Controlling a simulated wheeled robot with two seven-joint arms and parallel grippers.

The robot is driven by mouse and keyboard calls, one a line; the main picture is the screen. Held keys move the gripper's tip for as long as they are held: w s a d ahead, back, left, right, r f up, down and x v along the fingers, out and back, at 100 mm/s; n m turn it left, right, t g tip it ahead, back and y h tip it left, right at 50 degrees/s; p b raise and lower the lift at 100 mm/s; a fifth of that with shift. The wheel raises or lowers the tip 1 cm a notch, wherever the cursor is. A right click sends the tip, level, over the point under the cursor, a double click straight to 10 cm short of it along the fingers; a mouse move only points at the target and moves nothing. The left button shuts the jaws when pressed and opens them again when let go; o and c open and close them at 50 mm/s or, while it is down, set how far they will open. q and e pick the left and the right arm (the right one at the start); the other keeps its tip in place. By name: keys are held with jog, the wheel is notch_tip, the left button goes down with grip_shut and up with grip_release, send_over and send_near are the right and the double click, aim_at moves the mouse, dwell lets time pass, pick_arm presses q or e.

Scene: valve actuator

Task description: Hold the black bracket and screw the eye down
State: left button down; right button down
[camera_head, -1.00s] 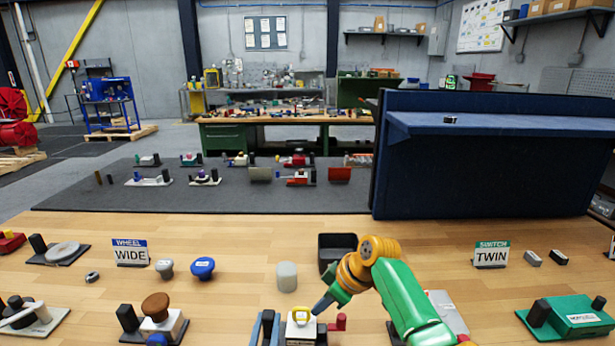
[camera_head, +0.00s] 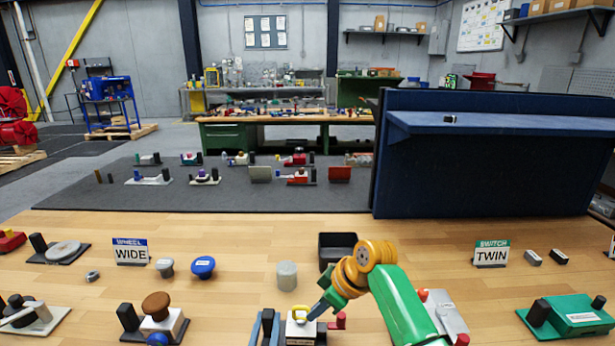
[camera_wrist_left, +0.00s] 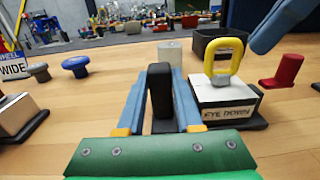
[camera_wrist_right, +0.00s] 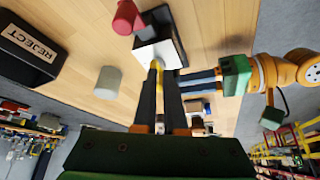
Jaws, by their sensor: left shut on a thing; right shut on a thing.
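A yellow eye (camera_head: 299,312) on a metal shank stands upright on a white block (camera_wrist_left: 222,100) labelled "EYE DOWN" in the left wrist view. The black bracket (camera_wrist_left: 160,92) is an upright post beside the block. My left gripper (camera_head: 267,326) is shut on the bracket, one finger on each side of it. My right gripper (camera_head: 316,311) is shut on the eye, reaching it from the right; in the right wrist view the eye (camera_wrist_right: 156,72) shows edge-on between the fingers. How deep the shank sits is unclear.
A red knob (camera_wrist_left: 284,70) stands just right of the block. A black bin (camera_wrist_right: 28,55) marked "REJECT" and a grey cylinder (camera_head: 287,276) stand behind. A brown-knobbed fixture (camera_head: 156,307) is at left, a green one (camera_head: 573,317) at far right.

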jog(key=shift+s+a, duration=0.45)
jog(key=shift+a, duration=0.05)
dwell(0.4)
notch_tip(320, 180, up, 6)
jog(key=shift+s+d, duration=0.25)
jog(key=shift+d, duration=0.2)
